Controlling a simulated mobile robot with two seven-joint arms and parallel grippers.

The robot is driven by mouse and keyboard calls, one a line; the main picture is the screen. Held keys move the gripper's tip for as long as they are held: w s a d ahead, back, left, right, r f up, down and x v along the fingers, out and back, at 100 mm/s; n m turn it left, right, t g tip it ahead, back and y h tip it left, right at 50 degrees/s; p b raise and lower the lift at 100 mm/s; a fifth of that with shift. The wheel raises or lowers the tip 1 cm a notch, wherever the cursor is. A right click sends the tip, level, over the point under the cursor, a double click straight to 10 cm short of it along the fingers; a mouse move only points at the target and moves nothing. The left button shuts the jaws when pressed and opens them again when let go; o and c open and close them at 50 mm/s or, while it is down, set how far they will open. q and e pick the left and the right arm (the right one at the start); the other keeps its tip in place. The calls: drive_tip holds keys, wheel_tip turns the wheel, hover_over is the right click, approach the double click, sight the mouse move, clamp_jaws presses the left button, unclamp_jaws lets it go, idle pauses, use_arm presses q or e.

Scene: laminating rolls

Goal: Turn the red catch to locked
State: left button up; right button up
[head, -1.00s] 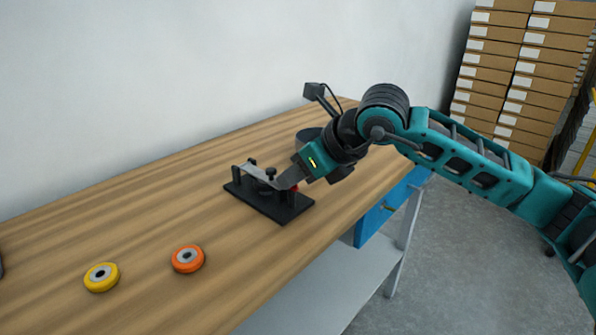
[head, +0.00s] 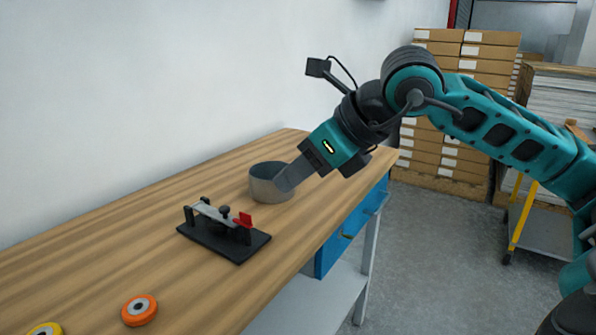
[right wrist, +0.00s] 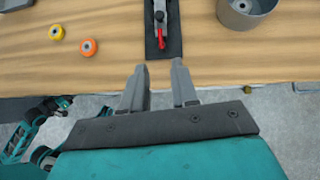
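The red catch (head: 243,220) sits at the right end of a metal bar on a black-based fixture (head: 238,252) on the wooden bench. In the right wrist view the catch (right wrist: 161,42) is a narrow red piece along the middle of the dark base. My right gripper (head: 284,182) is above the bench, behind and to the right of the fixture in the head view, apart from the catch. In the right wrist view its two fingers (right wrist: 162,77) are spread with nothing between them. My left gripper is not in view.
A grey round pot (head: 268,190) stands behind the fixture, partly hidden by my right gripper. An orange roll (head: 139,310) and a yellow roll (head: 45,329) lie nearer on the bench. Blue drawers (head: 335,245) hang under its front edge. Stacked boxes (head: 448,160) stand beyond.

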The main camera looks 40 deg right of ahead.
drive_tip(key=s+a+m+g+y+p, duration=0.3)
drive_tip(key=s+a+g+y, duration=0.35)
drive_tip(key=a+y, duration=0.55)
drive_tip(key=w+d+m+t+y+p, duration=0.1)
drive_tip(key=w+d+m+t+p, duration=0.3)
drive_tip(key=m+t, duration=1.15)
drive_tip(key=m+h, duration=1)
drive_tip(key=m, duration=0.8)
approach(242, 218)
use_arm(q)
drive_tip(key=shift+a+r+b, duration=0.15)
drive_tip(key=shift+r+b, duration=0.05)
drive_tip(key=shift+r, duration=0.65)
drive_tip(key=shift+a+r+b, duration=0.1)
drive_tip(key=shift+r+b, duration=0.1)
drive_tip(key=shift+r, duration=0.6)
use_arm(e)
drive_tip(key=shift+g, duration=0.3)
drive_tip(key=shift+r+x, duration=0.25)
drive_tip(key=shift+x, duration=1.05)
drive_tip(key=shift+r+x, duration=0.25)
drive_tip(key=shift+x, duration=1.05)
drive_tip(key=shift+r+x, duration=0.25)
drive_tip(key=shift+x, duration=1)
